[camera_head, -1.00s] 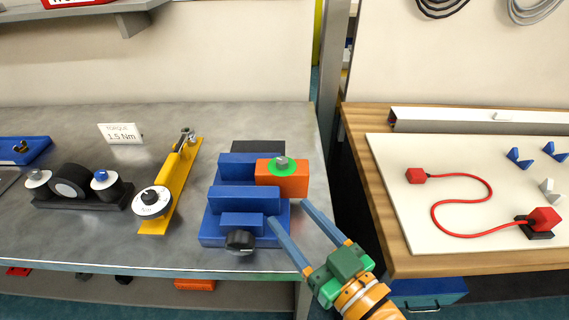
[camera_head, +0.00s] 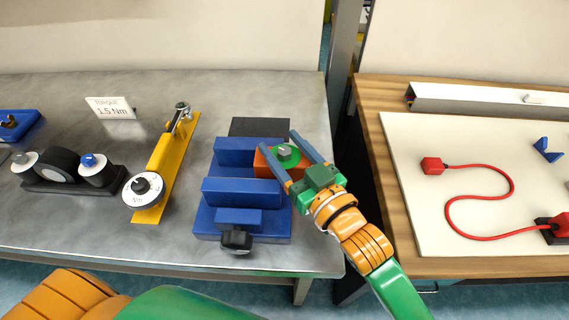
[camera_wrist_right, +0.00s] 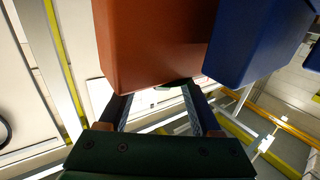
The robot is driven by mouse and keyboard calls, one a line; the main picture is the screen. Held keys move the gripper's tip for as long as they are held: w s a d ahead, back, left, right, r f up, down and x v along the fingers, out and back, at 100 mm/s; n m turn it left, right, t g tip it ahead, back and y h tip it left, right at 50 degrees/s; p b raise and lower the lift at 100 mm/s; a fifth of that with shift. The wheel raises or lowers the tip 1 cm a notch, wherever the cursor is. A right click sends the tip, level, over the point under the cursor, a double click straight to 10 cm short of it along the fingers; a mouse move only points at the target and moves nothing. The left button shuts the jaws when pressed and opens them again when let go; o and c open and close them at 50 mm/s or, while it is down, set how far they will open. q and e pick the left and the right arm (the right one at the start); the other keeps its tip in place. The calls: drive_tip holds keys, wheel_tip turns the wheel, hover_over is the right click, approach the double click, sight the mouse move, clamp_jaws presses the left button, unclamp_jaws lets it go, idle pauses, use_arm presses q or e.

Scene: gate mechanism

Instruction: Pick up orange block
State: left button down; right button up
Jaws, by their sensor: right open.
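My right gripper (camera_head: 280,146) is open, reaching in from the right, with one finger on each side of the green disc in the head view. The fingers partly hide the block. In the right wrist view the block (camera_wrist_right: 150,40) fills the top middle, beside a blue jaw (camera_wrist_right: 255,35), overlapping the fingertips. Whether the fingers touch the block cannot be told. My left gripper is out of view.
A yellow torque tool with a white dial (camera_head: 142,190) lies left of the vise. A black stand with rollers (camera_head: 66,172) is further left. A wooden table with a white board (camera_head: 430,210) and red cable (camera_head: 450,205) stands right, across a gap.

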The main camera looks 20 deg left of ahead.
drive_tip(key=shift+s+d, duration=0.1)
drive_tip(key=shift+s, duration=0.05)
drive_tip(key=c, duration=0.3)
clamp_jaws()
idle(0.8)
drive_tip(key=shift+r, duration=0.2)
